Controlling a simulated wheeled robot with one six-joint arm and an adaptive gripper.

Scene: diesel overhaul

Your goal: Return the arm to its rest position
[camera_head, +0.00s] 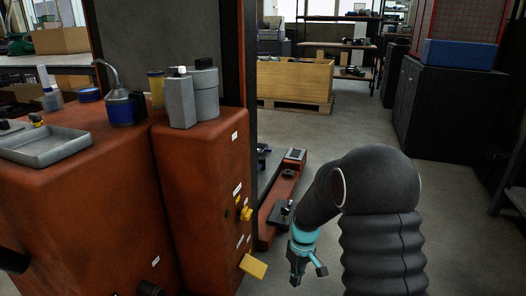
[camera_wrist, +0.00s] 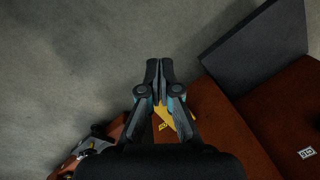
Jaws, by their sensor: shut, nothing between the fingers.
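My arm (camera_head: 375,190) stands at the right of the head view, bent over in a dark sleeve, with a teal band near its wrist. My gripper (camera_head: 296,279) hangs low beside the orange machine (camera_head: 200,180), pointing down. In the wrist view my gripper (camera_wrist: 159,64) has its fingertips together, with nothing between them, over bare grey floor (camera_wrist: 90,60). A yellow part (camera_head: 253,266) on the machine's side lies just left of the gripper in the head view. In the wrist view yellow also shows behind the fingers.
On the machine top stand a grey tray (camera_head: 45,146), a blue oil can (camera_head: 121,106) and grey containers (camera_head: 206,90). A low orange base (camera_head: 285,190) lies behind the gripper. Dark cabinets (camera_head: 440,110) and a wooden crate (camera_head: 295,80) stand farther back. The floor between is clear.

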